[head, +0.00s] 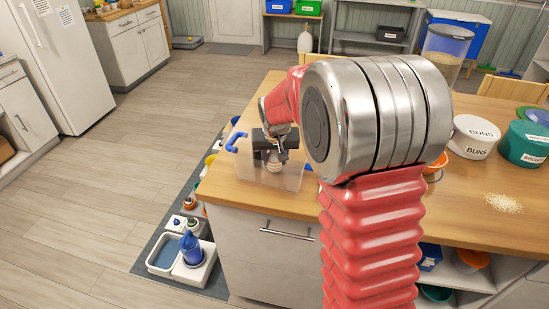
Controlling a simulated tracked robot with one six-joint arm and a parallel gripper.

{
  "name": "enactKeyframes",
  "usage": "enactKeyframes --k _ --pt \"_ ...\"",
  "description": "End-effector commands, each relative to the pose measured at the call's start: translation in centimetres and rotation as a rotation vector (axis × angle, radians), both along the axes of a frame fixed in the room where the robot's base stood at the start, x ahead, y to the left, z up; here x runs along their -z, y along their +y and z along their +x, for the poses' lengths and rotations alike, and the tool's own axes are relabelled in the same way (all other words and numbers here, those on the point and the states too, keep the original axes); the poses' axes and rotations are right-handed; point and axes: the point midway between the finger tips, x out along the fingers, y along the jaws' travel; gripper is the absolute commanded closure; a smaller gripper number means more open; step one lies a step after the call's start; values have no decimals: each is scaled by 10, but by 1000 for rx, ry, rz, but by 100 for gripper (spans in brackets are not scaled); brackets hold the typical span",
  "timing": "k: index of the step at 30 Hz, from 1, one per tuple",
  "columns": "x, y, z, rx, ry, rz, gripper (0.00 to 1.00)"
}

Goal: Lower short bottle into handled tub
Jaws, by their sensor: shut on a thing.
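The handled tub (290,182) is a clear, see-through box near the left corner of the wooden counter. A blue handle (236,143) sticks up at its left side. My gripper (273,155) points down over the tub, its dark jaws shut on the short bottle (274,167). Only a small pale, ribbed part of the bottle shows below the jaws. It appears upright and overlaps the tub in this view; I cannot tell how deep it is inside. My arm hides the tub's right side and the counter behind it.
A white tub marked BUNS (475,138), a green tub (524,145) and spilled grains (503,203) are on the counter's right. A clear bin (444,50) stands behind my arm. A floor mat (150,250) with a blue bottle (190,248) lies left of the counter.

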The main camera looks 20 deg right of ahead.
Motion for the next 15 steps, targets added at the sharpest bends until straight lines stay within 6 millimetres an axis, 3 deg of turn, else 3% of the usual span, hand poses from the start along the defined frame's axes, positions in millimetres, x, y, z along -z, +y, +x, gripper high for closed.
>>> enactKeyframes --k 15 --pt "5 0 0 0 -1 0 88"
